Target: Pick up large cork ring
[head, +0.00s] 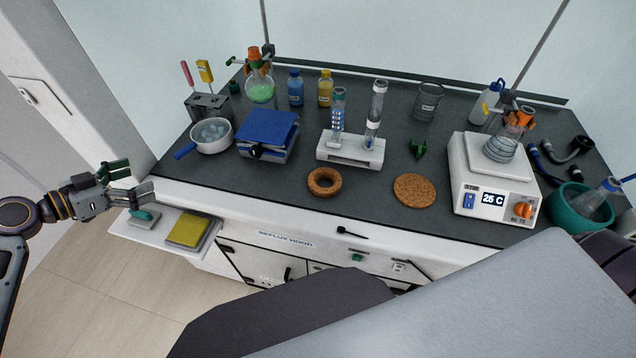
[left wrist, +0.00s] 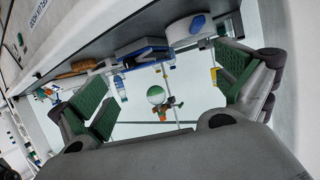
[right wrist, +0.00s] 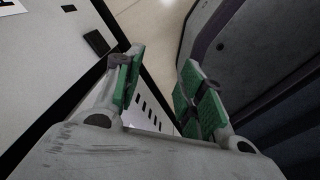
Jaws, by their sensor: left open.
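The large cork ring (head: 324,189) is a brown ring with a hole in its middle. It lies flat near the front edge of the dark worktop in the head view, with nothing touching it. My left gripper (head: 140,184) is at the far left of the head view, in front of the hood and well away from the ring. It is open and empty, and its green-padded fingers (left wrist: 165,95) stand wide apart in the left wrist view. My right gripper (right wrist: 158,85) shows in the right wrist view only, open and empty, pointing toward the floor beside a pale cabinet.
A flat cork disc (head: 414,190) lies right of the ring. A white tube stand (head: 350,152) is behind it. A blue-topped jack (head: 268,135) and a pan (head: 212,146) stand to the left, a hotplate stirrer (head: 490,190) to the right. A side shelf (head: 150,238) holds a yellow sponge.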

